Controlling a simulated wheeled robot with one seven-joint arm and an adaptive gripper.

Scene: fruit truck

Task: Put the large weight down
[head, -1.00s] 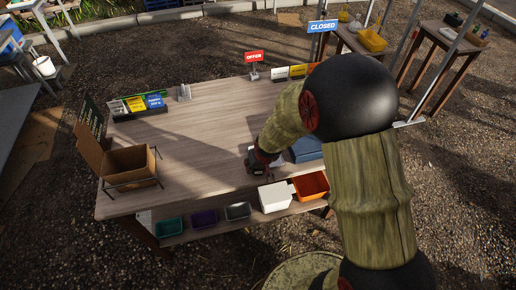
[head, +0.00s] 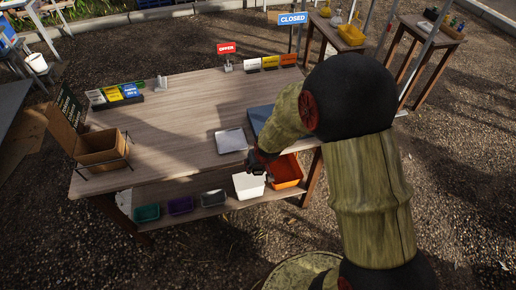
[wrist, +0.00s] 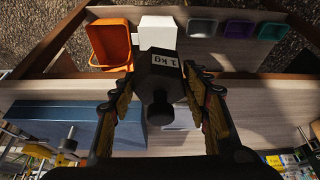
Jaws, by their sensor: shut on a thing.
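The large weight (wrist: 166,72) is dark, with a white label reading "1 kg" and a round knob. My gripper (wrist: 162,88) is shut on it, with one finger on each side. In the head view my gripper (head: 260,164) is at the table's front edge, close to the white bin. The weight is hard to make out there. The wooden table (head: 180,132) carries a silver plate (head: 231,140) left of my arm and a blue box-like thing (head: 257,117), partly hidden by my arm.
A white bin (head: 249,187) and an orange bin (head: 285,172) sit below the tabletop's front edge, near my gripper. Green, purple and grey trays line the lower shelf. An open cardboard box (head: 100,150) stands at the table's left. The middle of the tabletop is clear.

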